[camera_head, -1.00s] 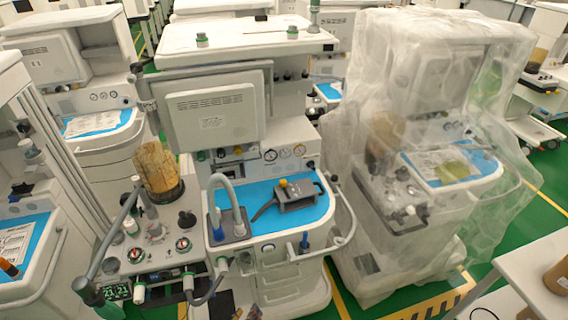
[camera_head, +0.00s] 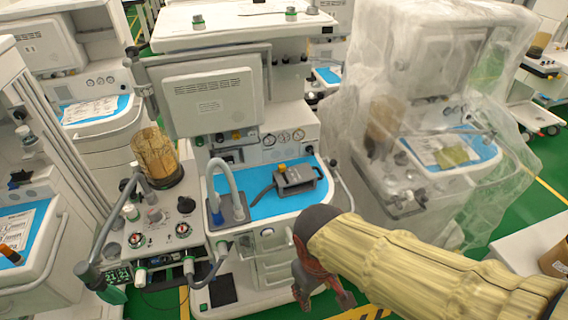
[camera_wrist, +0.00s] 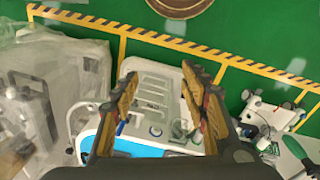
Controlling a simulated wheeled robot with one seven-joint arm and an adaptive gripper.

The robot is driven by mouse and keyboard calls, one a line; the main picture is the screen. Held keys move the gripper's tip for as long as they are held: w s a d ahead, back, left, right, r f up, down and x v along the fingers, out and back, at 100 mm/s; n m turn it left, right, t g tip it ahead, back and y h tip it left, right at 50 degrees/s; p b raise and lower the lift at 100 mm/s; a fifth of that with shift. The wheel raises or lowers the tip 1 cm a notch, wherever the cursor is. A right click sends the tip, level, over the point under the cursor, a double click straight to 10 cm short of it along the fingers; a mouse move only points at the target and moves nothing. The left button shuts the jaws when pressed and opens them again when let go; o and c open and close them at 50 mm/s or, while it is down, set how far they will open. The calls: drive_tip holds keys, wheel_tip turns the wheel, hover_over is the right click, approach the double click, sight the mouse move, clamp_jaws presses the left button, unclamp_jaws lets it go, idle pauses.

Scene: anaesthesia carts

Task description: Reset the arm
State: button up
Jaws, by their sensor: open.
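My gripper (camera_head: 325,284) is in the lower middle of the head view, in front of the central anaesthesia cart. My arm, in a yellowish sleeve, reaches in from the lower right. In the wrist view my gripper (camera_wrist: 158,100) has its two fingers spread wide apart with nothing between them. Behind the fingers, the wrist view shows a white cart (camera_wrist: 160,84) with a blue top.
The central cart carries a blue work surface (camera_head: 262,206) with a dark grey device (camera_head: 297,180) and a grey hose. A cart under clear plastic (camera_head: 425,120) stands to the right. A white table (camera_head: 528,262) is at the lower right. Green floor lies between.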

drive_tip(key=d+r+m+t, duration=0.4)
drive_tip(key=d+r+m, duration=0.2)
drive_tip(key=d+r, duration=0.5)
drive_tip(key=shift+d+r+m+t+y, duration=0.3)
drive_tip(key=shift+d+r+t, duration=0.1)
drive_tip(key=shift+r, duration=0.5)
drive_tip(key=shift+w, duration=0.1)
